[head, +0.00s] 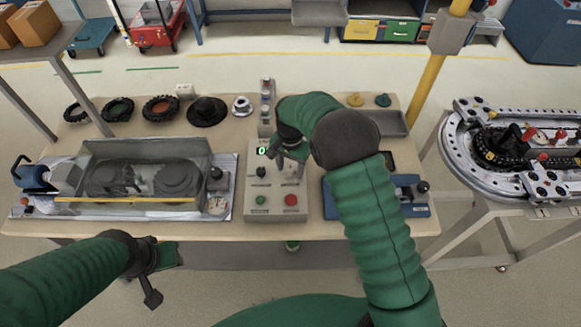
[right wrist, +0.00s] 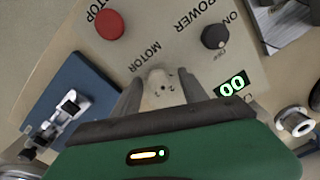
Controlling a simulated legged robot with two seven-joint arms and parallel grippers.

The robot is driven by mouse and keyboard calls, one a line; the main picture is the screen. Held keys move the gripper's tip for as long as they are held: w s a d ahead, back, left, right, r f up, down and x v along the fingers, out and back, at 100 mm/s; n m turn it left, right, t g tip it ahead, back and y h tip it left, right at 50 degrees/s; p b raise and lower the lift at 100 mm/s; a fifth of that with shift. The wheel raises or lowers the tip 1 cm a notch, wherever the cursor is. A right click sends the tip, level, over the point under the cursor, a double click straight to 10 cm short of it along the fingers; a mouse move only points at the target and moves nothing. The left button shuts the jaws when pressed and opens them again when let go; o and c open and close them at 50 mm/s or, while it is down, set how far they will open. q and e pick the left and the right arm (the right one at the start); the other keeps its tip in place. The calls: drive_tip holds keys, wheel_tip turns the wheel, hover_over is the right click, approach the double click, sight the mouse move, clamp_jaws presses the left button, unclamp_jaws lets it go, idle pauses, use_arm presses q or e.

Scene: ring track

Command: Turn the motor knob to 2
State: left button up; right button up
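The control box (head: 262,205) stands mid-table. It has a black POWER knob (head: 261,172), a green button (head: 260,200), a red button (head: 291,200) and a small display. The right wrist view shows the display (right wrist: 232,86) reading 00 and the POWER knob (right wrist: 214,37) by ON. The motor knob itself is not clear; in the head view my right gripper (head: 291,155) covers that spot. My left gripper (head: 157,277) hangs before the table's front edge.
A clear-walled tray with two dark wheels (head: 177,178) stands left of the box. A blue fixture (head: 415,209) is to the right. Tyres and round parts line the table's back. A ring track (head: 462,174) stands on a separate table at right.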

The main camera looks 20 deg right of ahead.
sight(290, 169)
wheel_tip(290, 169, up, 17)
drive_tip(key=shift+f+b, duration=0.15)
drive_tip(key=shift+b, duration=0.2)
idle(0.4)
drive_tip(key=s+d+f+n+t, duration=0.1)
drive_tip(key=s+f+n, duration=0.3)
drive_tip(key=s, duration=0.7)
drive_tip(key=s+d+f+n+t, duration=0.1)
drive_tip(key=s+f+n, duration=0.3)
drive_tip(key=s, duration=0.7)
drive_tip(key=shift+s+d+f+n+t, duration=0.3)
drive_tip(key=shift+s+d+f, duration=0.05)
drive_tip(key=shift+d+f, duration=0.2)
drive_tip(key=shift+r, duration=0.1)
